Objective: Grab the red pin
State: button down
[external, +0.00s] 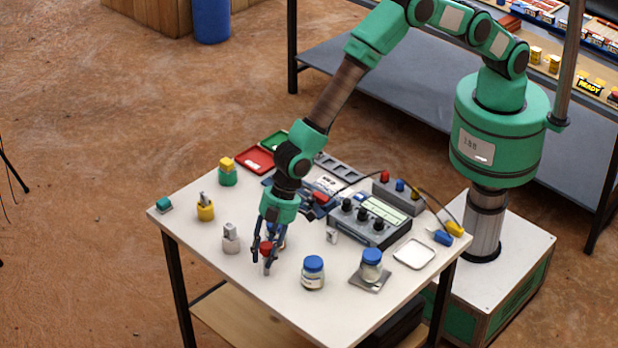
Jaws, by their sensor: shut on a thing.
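The red pin (266,248) has a red top with a grey part below it. It stands near the front edge of the white table (205,261). My gripper (262,256) points down and is shut on the red pin, with dark fingers on its sides. The fingers partly hide the pin. I cannot tell whether its lower end touches the table.
Jars with blue lids (313,273) stand to the right. Grey (231,239), yellow (205,209) and green-yellow (228,173) pieces stand to the left. A control box (370,220) and a red tray (254,160) lie behind. The front left tabletop is clear.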

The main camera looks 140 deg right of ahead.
aim_at(265, 245)
jog(key=shift+w+r, duration=0.1)
jog(key=shift+r, duration=1.45)
jog(key=shift+s+r, duration=0.25)
jog(key=shift+s, duration=0.05)
jog(key=s+a+r, duration=0.1)
jog(key=s+a, duration=0.1)
jog(key=s, duration=1.3)
jog(key=shift+s+r+p, duration=0.15)
jog(key=shift+s+p, duration=0.05)
jog(key=shift+p, duration=0.25)
jog(key=shift+a, duration=0.15)
